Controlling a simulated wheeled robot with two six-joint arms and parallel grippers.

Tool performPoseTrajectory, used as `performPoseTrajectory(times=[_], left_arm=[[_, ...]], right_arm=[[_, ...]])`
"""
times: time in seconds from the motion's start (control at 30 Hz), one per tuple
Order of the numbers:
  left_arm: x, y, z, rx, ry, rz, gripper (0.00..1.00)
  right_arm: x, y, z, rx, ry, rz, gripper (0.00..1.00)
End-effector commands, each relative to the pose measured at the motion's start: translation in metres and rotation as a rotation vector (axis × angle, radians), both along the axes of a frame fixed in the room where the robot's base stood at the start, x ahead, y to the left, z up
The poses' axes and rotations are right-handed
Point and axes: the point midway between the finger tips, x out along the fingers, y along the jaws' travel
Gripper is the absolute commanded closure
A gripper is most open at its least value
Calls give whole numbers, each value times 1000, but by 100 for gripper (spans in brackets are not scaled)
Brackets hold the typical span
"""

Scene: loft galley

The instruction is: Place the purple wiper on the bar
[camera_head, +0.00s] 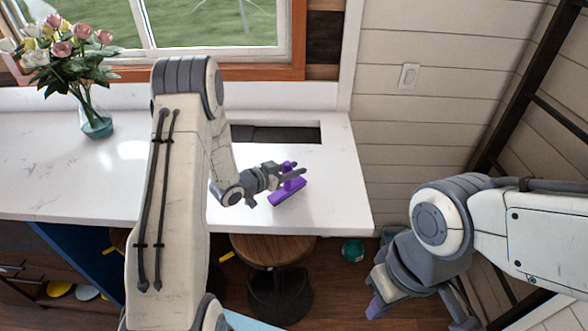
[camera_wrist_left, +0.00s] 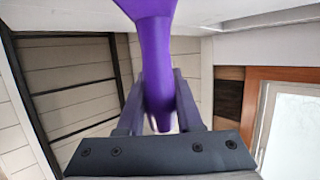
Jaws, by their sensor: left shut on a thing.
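The purple wiper (camera_head: 290,194) is at the right end of the white bar (camera_head: 335,205). My left gripper (camera_head: 287,172) is shut on its handle, which also shows between the fingers in the left wrist view (camera_wrist_left: 157,70). The wiper's long head lies low at the bar's surface; I cannot tell whether it touches or hovers just above it. My right gripper (camera_head: 415,308) hangs at the lower right, away from the bar, with its fingers apart and nothing visible between them.
A teal vase of flowers (camera_head: 95,122) stands at the bar's left. A dark rectangular recess (camera_head: 275,133) lies behind the wiper. A wooden stool (camera_head: 270,250) is below the front edge, with a teal object (camera_head: 352,250) on the floor. A dark ladder-like frame (camera_head: 535,80) stands right.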

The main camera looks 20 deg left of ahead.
Motion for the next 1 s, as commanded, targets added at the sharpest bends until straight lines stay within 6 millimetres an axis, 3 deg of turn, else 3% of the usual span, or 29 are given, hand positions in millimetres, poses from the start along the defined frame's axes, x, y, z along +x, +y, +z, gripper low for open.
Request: performPoseTrajectory(times=[0.13, 0.53, 0.57, 0.6, 1.0], left_arm=[[0, 0, -12, -1, 0, 1, 100], [0, 0, -18, 0, -2, 1, 100], [0, 0, -17, 1, -1, 1, 54], [0, 0, -16, 1, -1, 1, 39], [0, 0, -11, 1, -1, 1, 36]], right_arm=[[0, 0, 8, 0, 0, 1, 100], [0, 0, 2, 0, 0, 1, 100], [0, 0, 4, 0, 0, 1, 100], [0, 0, 5, 0, 0, 1, 100], [0, 0, 9, 0, 0, 1, 100]])
